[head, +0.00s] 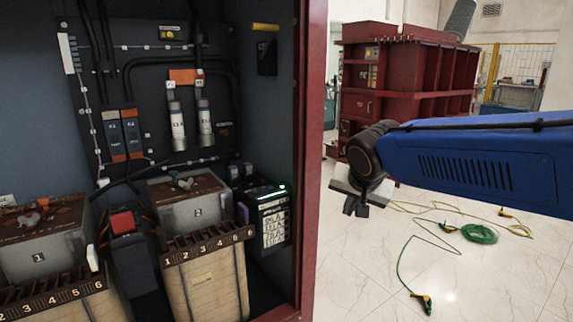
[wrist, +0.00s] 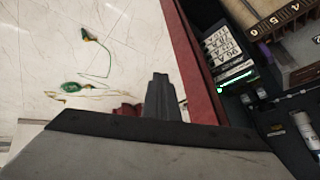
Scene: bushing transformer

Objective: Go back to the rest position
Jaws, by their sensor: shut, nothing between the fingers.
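My gripper (head: 356,205) shows in the head view at the end of my blue arm, to the right of the open cabinet's red door frame (head: 311,150). It hangs over the pale floor, apart from the cabinet. In the wrist view my gripper (wrist: 160,95) points at the floor beside the red frame edge. Its fingers are together and hold nothing.
The cabinet holds transformer blocks (head: 190,190), a black box with a green light (head: 268,220) and fuses (head: 177,125). Green and yellow cables (head: 480,233) lie on the floor. A dark red cabinet (head: 420,75) stands behind. The nearer floor is partly clear.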

